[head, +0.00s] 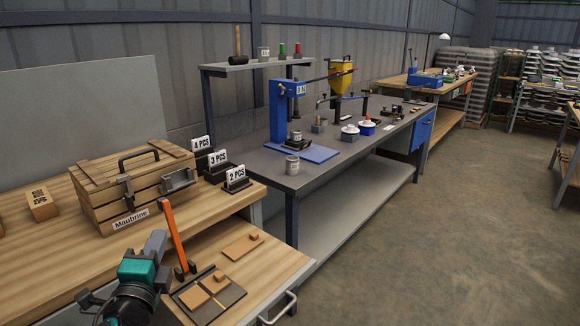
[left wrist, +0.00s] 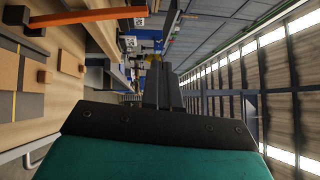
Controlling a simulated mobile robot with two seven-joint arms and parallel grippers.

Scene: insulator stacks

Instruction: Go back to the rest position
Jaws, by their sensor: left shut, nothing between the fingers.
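My left gripper (head: 157,243) is in the lower left of the head view, above the front of the wooden bench, with its teal body behind the fingers. In the left wrist view its two dark fingers (left wrist: 164,86) lie side by side, shut, with nothing between them. In the head view it appears just left of an upright orange bar (head: 172,236) with dark feet; I cannot tell the exact gap. My right gripper is not in view.
The wooden bench (head: 212,206) holds a wooden crate (head: 136,188), number signs (head: 235,178) and a dark tray (head: 228,298) with brown blocks. A grey workbench (head: 345,165) with a blue press (head: 283,108) stands beyond. The floor (head: 450,245) at right is clear.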

